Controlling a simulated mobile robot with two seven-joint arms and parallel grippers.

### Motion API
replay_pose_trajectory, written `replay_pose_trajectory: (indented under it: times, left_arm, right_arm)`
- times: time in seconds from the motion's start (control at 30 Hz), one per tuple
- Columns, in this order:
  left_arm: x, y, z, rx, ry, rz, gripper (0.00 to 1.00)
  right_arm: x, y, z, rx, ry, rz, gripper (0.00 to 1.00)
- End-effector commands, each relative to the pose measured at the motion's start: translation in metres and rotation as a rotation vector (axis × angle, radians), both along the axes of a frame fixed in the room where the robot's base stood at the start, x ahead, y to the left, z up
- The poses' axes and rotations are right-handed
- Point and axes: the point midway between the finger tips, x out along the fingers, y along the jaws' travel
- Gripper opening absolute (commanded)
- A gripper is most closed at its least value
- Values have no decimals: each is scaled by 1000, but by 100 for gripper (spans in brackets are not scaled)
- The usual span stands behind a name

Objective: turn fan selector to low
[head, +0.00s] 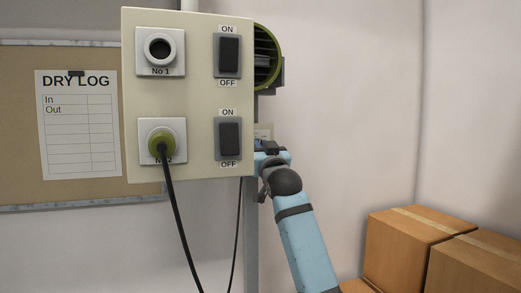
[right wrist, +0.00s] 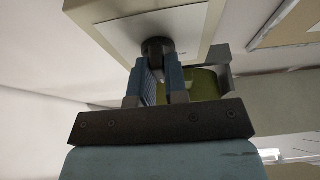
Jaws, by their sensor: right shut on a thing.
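The fan selector is a dark round knob (right wrist: 157,46) on a pale plate (right wrist: 190,28) on the side of the panel box, in the right wrist view. My right gripper (right wrist: 158,66) has its two blue fingers shut on the knob, one on each side. In the head view the right gripper (head: 268,147) is at the right edge of the box, below the green fan (head: 267,57). The knob itself and its pointer setting cannot be made out there. My left gripper is not in view.
The cream panel box (head: 198,100) carries two ON/OFF rocker switches and two sockets. A green plug (head: 160,145) with a black cable sits in the lower socket. A dry log sheet (head: 78,130) hangs at left. Cardboard boxes (head: 415,240) stand at lower right.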

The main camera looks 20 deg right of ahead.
Motion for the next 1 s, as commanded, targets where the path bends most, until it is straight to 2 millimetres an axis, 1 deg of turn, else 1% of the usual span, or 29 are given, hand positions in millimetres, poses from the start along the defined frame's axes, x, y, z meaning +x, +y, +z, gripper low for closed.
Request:
replay_pose_trajectory:
  times: [0.1, 0.13, 0.23, 0.53, 0.67, 0.77, 1.0]
  left_arm:
    - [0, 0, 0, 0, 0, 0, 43]
    - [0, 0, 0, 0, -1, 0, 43]
    - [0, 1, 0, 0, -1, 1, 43]
    - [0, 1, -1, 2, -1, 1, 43]
    - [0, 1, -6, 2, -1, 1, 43]
    - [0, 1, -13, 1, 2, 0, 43]
    - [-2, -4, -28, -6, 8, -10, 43]
  right_arm:
    - [0, 0, 2, 0, -2, 0, 0]
    - [0, 0, 2, -1, -2, 0, 16]
    - [0, 0, 2, -1, -2, 0, 39]
    - [-1, 0, 0, -1, -1, 0, 39]
    - [-12, 0, -7, 0, -1, 0, 39]
    - [-28, -1, -15, 0, -2, 1, 39]
    - [-80, -3, -36, 0, -3, 1, 39]
